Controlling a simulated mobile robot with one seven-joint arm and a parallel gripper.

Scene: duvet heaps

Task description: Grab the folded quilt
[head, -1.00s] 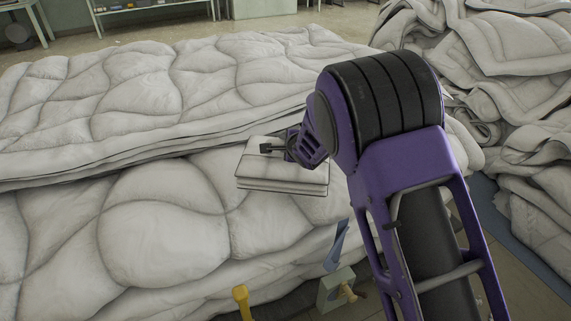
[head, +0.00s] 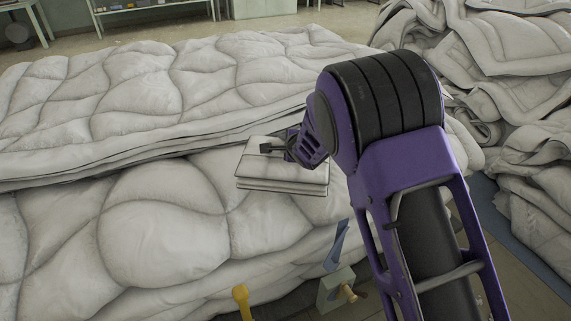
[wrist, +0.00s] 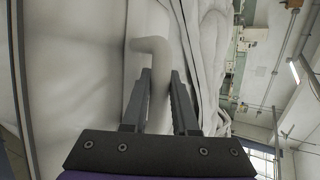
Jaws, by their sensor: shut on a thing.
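The folded quilt (head: 283,183) is a small white layered block lying on the lower part of the big duvet heap, near the middle of the head view. My gripper (head: 267,148) is at its upper left part, reaching in from the right. In the wrist view, the two dark fingers of my gripper (wrist: 160,74) stand on either side of a raised white fold of the quilt (wrist: 151,46). The gripper is shut on that fold. My arm covers the area right of the quilt in the head view.
A large white duvet heap (head: 150,90) spreads across the left and middle. Another pile of crumpled duvets (head: 520,70) stands at the right. A small greenish box (head: 334,290), a blue item (head: 337,247) and a yellow handle (head: 242,298) are in front of the heap.

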